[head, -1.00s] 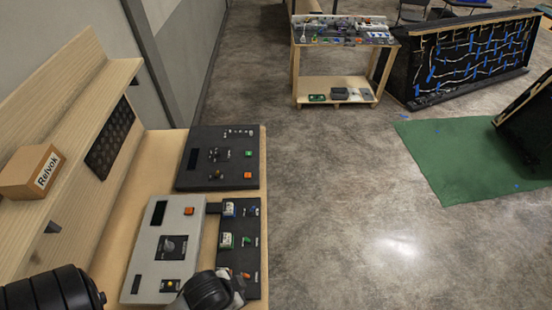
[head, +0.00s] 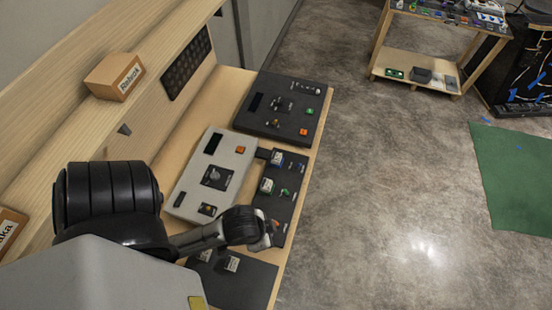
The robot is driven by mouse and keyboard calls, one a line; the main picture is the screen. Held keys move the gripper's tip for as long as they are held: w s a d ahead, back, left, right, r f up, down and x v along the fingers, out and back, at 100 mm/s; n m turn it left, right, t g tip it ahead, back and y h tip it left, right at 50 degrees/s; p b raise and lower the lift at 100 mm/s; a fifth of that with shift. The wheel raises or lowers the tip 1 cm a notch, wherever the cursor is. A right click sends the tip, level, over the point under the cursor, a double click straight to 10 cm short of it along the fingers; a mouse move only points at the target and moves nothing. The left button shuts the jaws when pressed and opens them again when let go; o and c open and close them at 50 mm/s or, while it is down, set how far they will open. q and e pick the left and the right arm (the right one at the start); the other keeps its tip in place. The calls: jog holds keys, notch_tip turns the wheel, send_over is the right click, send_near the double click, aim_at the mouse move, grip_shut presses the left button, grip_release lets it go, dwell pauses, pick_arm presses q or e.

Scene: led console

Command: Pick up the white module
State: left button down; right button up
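A narrow dark panel (head: 291,175) lies along the bench's front edge. Small white-topped blocks sit on it: one near its far end (head: 277,158) and one nearer its middle (head: 267,186), with green on it. Another small whitish block (head: 232,264) sits on a dark panel nearer me. I cannot tell which of these is the white module. My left arm comes in from the left, and its wrist hangs over the near end of the narrow panel. My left gripper (head: 269,238) is mostly hidden behind the wrist, so its fingers cannot be made out. My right gripper is not in view.
A light grey console (head: 191,210) with a knob lies left of the narrow panel. A black console (head: 258,125) lies at the far end. A cardboard box (head: 115,76) sits on the wooden ledge.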

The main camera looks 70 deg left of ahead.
pick_arm(q)
jog(key=c, duration=1.8)
grip_release()
jog(key=o, duration=1.3)
